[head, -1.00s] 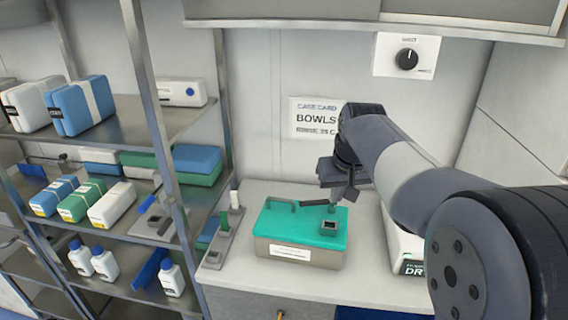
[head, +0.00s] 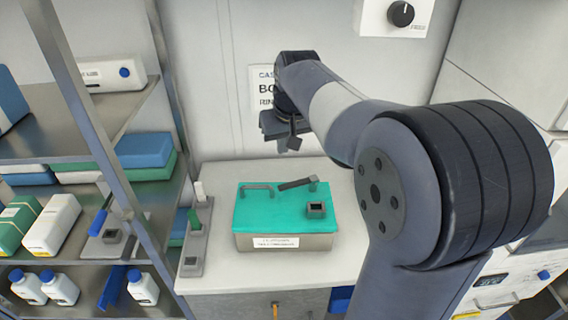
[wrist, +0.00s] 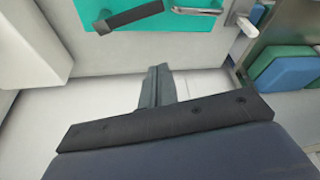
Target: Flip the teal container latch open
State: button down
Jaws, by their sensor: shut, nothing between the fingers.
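The container has a teal lid (head: 262,212) on a grey body and stands on the white counter. Its latch is a dark bar (head: 297,184) near the lid's back right, pointing left from a small pivot post. A dark square block (head: 316,209) with an open top sits in front of it. In the wrist view the latch bar (wrist: 135,15) lies at a slant at the top edge, over the teal lid (wrist: 95,18). My gripper (head: 293,144) is empty, behind and above the lid, apart from the latch. Its fingers (wrist: 157,72) are together in the wrist view.
A metal shelf (head: 60,150) with packs and bottles fills the left. The counter front (head: 215,275) is clear.

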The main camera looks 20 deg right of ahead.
jog(key=p+x, duration=0.1)
jog(key=x, duration=0.9)
jog(key=shift+s, duration=0.15)
jog(key=s, duration=0.1)
jog(key=s+p, duration=0.1)
jog(key=s, duration=0.1)
jog(key=shift+s+d+r, duration=0.15)
jog(key=shift+s+r, duration=0.05)
jog(key=shift+s, duration=0.25)
